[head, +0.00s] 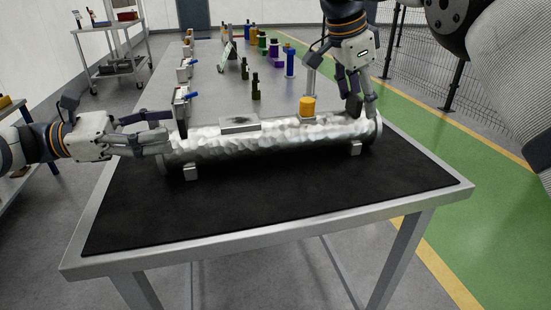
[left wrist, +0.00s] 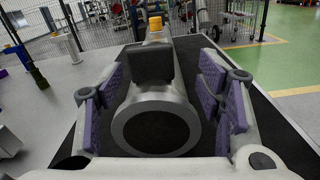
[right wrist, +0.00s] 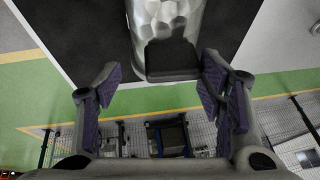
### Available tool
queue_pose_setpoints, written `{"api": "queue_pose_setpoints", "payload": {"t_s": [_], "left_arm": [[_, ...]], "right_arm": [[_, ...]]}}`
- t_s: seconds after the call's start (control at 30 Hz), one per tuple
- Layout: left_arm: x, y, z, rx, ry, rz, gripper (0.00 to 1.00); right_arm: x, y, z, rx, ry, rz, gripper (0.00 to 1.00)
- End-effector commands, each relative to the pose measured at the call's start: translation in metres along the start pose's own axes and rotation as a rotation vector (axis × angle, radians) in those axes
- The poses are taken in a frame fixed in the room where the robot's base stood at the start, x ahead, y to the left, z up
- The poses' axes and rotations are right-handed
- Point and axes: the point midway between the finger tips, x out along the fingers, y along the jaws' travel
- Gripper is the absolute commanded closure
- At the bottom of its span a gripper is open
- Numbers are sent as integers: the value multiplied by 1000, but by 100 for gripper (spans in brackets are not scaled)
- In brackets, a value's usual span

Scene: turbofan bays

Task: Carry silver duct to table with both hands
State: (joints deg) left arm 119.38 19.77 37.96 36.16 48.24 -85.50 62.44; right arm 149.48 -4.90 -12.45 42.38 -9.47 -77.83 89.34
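The silver duct (head: 265,138) lies across the black mat, long side facing the head camera, with a grey plate and a yellow cap on its upper side. My left gripper (head: 157,133) is at its left end. In the left wrist view the duct's round end (left wrist: 155,128) sits between the spread fingers of that gripper (left wrist: 160,95), and no firm grip shows. My right gripper (head: 362,103) reaches down at the duct's right end. In the right wrist view the duct end (right wrist: 165,30) lies ahead of its spread fingers (right wrist: 165,95). Contact cannot be told.
The metal table (head: 270,232) has a bare black mat in front of the duct. Two small blocks (head: 190,172) (head: 355,148) sit under the duct's front. Several bottles (head: 290,62) stand on the long grey surface behind. A cart (head: 120,68) is at back left, a mesh fence (head: 465,75) at right.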

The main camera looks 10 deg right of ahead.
Motion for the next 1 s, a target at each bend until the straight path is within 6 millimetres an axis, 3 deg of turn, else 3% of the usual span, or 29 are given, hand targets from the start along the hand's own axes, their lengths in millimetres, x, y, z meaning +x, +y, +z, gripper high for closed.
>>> {"api": "queue_pose_setpoints", "payload": {"t_s": [0.1,0.3,0.53,0.63,1.0], "left_arm": [[-21,1,-1,0,0,3,40],[-37,0,0,-1,1,1,40],[-37,0,0,0,1,1,40],[-37,0,0,0,1,1,40],[-37,0,0,0,1,1,40]], "right_arm": [[0,0,0,0,-1,1,39],[-6,-1,0,0,-1,-2,39],[-55,-1,0,0,0,-6,39],[-66,-1,0,0,0,-2,39],[-75,0,0,0,0,1,39]]}}
